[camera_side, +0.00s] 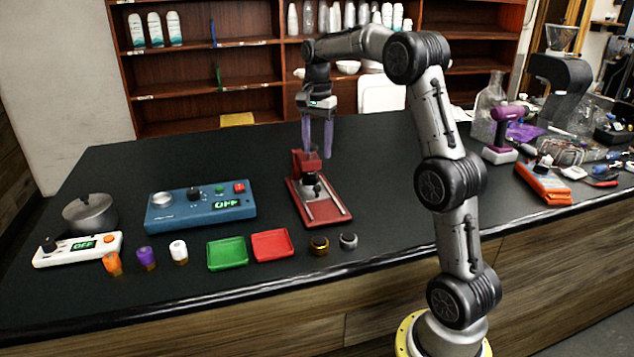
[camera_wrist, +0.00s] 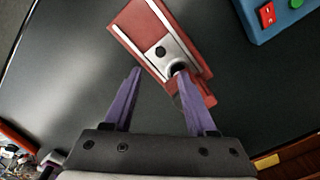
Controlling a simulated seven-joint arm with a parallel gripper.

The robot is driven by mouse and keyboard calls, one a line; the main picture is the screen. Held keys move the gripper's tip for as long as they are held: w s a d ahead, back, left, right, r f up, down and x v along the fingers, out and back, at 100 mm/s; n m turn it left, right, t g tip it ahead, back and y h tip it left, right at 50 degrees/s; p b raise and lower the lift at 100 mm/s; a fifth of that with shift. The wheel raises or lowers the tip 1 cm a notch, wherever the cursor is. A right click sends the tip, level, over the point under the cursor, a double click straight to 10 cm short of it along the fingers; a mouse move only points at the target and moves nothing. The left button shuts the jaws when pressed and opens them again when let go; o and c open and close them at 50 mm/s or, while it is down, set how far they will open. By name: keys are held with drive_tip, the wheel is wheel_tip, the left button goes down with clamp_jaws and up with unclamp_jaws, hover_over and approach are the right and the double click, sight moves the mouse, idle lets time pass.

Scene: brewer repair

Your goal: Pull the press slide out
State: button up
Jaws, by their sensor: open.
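The red press (camera_side: 340,212) lies on the dark counter, with two metal rails along its base and an upright red block (camera_side: 306,162) at its back end. A small dark part (camera_side: 310,187) sits between the rails; I cannot tell clearly which piece is the slide. In the wrist view the press (camera_wrist: 128,25) shows a metal plate with a dark round hole. My gripper (camera_side: 318,153) points down over the press's back end, its two purple fingers apart with nothing between them. In the wrist view my gripper (camera_wrist: 159,78) has its right fingertip overlapping the press's end; contact is unclear.
A blue control box (camera_side: 200,207) stands left of the press. A green tray (camera_side: 227,254), a red tray (camera_side: 272,245) and two small knobs (camera_side: 319,245) lie in front. A purple drill (camera_side: 503,133) and tools are to the right. The counter behind the press is mostly clear.

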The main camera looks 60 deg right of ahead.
sight(317, 186)
wheel_tip(317, 186, down, 11)
drive_tip(key=shift+r, duration=0.2)
drive_tip(key=shift+c, duration=0.2)
clamp_jaws()
idle(1.4)
